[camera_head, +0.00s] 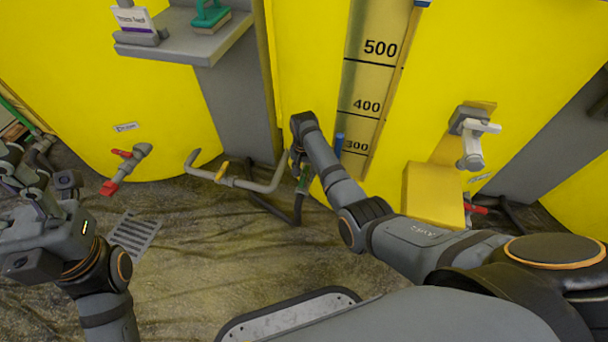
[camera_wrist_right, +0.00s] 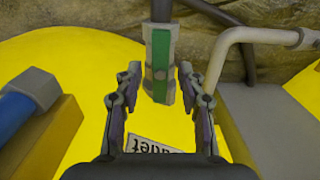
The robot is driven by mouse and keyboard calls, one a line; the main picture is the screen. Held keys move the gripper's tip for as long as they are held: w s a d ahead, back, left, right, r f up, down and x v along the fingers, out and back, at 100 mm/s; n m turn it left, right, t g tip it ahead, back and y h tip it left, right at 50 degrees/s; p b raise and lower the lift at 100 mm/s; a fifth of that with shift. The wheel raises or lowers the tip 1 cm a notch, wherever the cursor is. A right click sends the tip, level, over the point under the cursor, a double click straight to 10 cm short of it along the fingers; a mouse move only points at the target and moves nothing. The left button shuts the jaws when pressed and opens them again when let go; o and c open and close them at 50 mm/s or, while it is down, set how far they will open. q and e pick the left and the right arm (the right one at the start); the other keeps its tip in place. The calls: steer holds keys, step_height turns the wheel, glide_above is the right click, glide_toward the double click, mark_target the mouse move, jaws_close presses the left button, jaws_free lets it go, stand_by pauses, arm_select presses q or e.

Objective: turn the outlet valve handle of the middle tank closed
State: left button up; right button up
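The middle tank (camera_head: 300,60) is yellow with a level scale. Its outlet valve, low on the tank front, has a green handle (camera_head: 304,179), partly hidden by my right arm. In the right wrist view the green handle (camera_wrist_right: 160,68) lies in line with the grey valve body and pipe. My right gripper (camera_wrist_right: 160,85) is open, with one finger on each side of the valve's near end; I see gaps and no clear contact. In the head view my right gripper (camera_head: 298,160) is mostly hidden. My left gripper (camera_head: 38,178) is at the left edge, its fingers unclear.
A grey pipe with a yellow handle (camera_head: 221,171) runs left of the outlet valve. The left tank has a red-handled valve (camera_head: 118,170). A blue-ended part (camera_wrist_right: 28,92) is left of my right gripper. A yellow box (camera_head: 433,193) and a white-handled tap (camera_head: 472,140) are right.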

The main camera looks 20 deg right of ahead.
jaws_close()
stand_by(0.3)
